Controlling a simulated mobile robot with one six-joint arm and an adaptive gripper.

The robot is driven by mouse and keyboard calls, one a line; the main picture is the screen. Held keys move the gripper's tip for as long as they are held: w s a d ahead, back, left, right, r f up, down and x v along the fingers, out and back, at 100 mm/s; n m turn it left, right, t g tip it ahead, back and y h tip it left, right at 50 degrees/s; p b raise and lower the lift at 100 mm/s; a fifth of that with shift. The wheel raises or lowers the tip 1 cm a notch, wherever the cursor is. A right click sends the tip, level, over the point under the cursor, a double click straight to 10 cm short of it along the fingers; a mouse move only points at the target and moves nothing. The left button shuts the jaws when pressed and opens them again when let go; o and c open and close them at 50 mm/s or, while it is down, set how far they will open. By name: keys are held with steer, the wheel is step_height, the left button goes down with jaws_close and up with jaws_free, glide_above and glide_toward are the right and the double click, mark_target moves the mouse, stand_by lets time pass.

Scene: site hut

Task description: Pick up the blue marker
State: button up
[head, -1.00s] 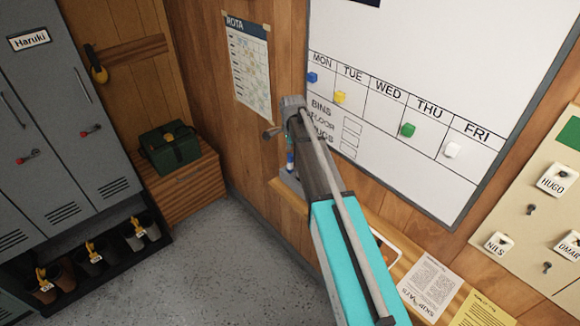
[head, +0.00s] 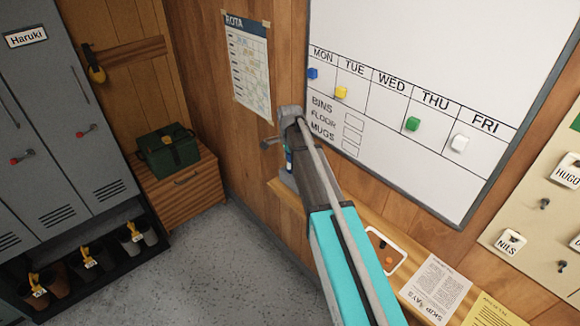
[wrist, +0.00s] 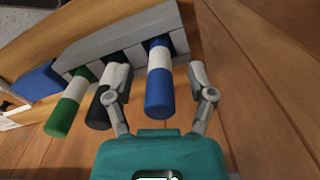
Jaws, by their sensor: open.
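The blue marker (wrist: 160,92) has a blue body with a white band and sits in a slot of a grey holder (wrist: 125,40) in the wrist view. A black marker (wrist: 98,112) and a green marker (wrist: 68,103) stand in the same holder to its left. My gripper (wrist: 158,76) is open, with one finger on each side of the blue marker. The left finger overlaps the black marker in the picture; I cannot tell whether they touch. In the head view, my arm partly hides the holder (head: 287,182), and my gripper (head: 270,142) is seen side-on.
The holder stands on a narrow wooden ledge (head: 372,222) below the whiteboard (head: 430,60), close to the wooden wall. The grey floor (head: 215,265) to the left is clear.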

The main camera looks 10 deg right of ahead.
stand_by(0.3)
jaws_close()
steer(key=shift+r, duration=0.1)
stand_by(0.4)
step_height(320, 180, up, 3)
steer(key=p, duration=0.2)
steer(key=shift+f+p, duration=0.2)
steer(key=shift+p, duration=0.2)
steer(key=s+r+p, duration=1)
steer(key=s, duration=0.4)
steer(key=shift+r, duration=0.1)
